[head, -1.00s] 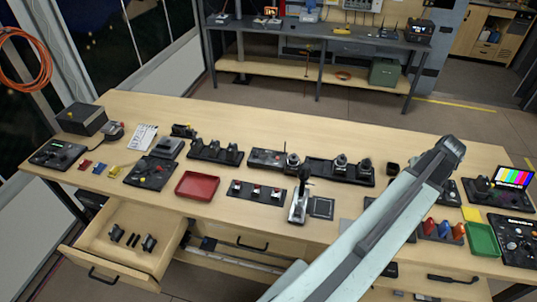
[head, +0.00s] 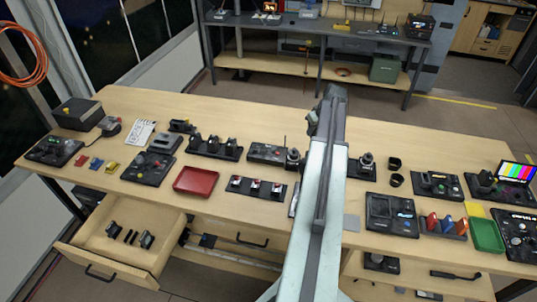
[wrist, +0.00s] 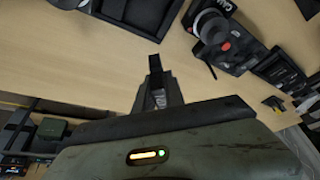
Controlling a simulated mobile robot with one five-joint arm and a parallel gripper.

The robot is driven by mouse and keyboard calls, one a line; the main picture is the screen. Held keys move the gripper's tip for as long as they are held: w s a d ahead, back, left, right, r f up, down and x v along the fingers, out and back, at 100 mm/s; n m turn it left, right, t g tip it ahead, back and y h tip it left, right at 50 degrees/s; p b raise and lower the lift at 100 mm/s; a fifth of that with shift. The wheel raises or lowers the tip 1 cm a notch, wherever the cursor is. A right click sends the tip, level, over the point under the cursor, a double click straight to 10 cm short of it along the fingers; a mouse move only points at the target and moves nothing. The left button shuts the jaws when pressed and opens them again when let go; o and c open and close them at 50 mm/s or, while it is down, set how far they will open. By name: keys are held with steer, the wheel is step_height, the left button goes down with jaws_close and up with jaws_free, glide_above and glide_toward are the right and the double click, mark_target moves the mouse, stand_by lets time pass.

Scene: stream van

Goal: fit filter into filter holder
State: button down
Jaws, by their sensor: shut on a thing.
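My gripper (wrist: 157,92) shows in the wrist view, shut on a small dark piece (wrist: 155,63), above the pale wooden bench top. I cannot tell for sure that this piece is the filter, as little of it shows. In the head view my arm reaches up the middle of the picture, and its raised end hides the jaws. I cannot single out the filter holder for sure. Two small black cup-like pieces (head: 394,163) stand on the bench right of my arm.
The bench (head: 130,110) is crowded with control panels, a red tray (head: 196,179), a green tray (head: 487,236) and colored pieces in a rack (head: 446,228). A drawer (head: 125,235) stands open at the front left. A black device with a red button (wrist: 220,42) is right of my gripper in the wrist view.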

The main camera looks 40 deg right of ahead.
steer(key=w+a+n, duration=0.1)
steer(key=w+a, duration=0.2)
steer(key=w, duration=0.3)
steer(key=b, duration=1.1)
glide_toward(297, 145)
steer(key=a+f, duration=0.1)
steer(key=f, duration=0.2)
steer(key=w+a+f, duration=0.1)
steer(key=f, duration=0.1)
steer(key=shift+a+f, duration=0.3)
steer(key=shift+r+p, duration=0.25)
steer(key=shift+p, duration=0.15)
steer(key=shift+f, duration=0.2)
steer(key=c, duration=1.7)
jaws_free()
steer(key=shift+r, duration=0.15)
steer(key=shift+r, duration=0.3)
steer(key=p+v, duration=1.1)
steer(key=shift+s+r, duration=0.2)
steer(key=shift+s, duration=0.1)
